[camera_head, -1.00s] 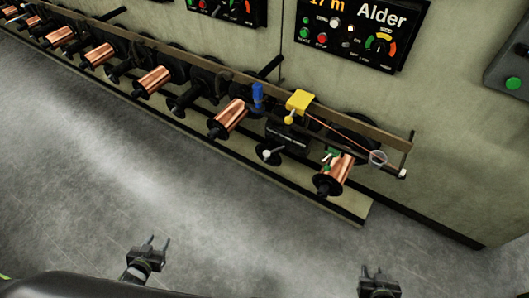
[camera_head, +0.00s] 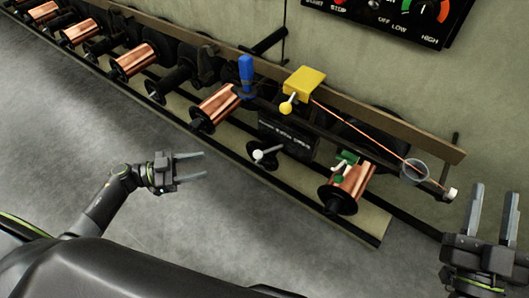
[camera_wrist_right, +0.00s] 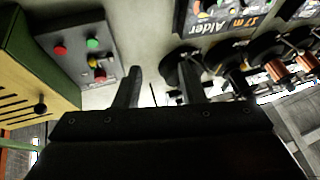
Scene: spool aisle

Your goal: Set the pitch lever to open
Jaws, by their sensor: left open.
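A black box (camera_head: 288,140) with small unreadable lettering is mounted on the spool rack. Below it, a lever with a white ball knob (camera_head: 258,155) sits on a dark round disc. A yellow block (camera_head: 304,82) with a yellow ball knob (camera_head: 286,107) is above the box. I cannot read which one is marked as the pitch lever. My left gripper (camera_head: 203,166) is open and empty, left of the white knob and apart from it. My right gripper (camera_head: 495,194) is open and empty at the right edge; its fingers also show in the right wrist view (camera_wrist_right: 158,70).
A blue handle (camera_head: 246,76) stands on the rack. Copper spools (camera_head: 217,104) line it to the left, and one (camera_head: 351,184) with a green part (camera_head: 345,165) sits at right. A copper wire runs to a ring (camera_head: 415,172). The grey floor (camera_head: 120,135) in front is clear.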

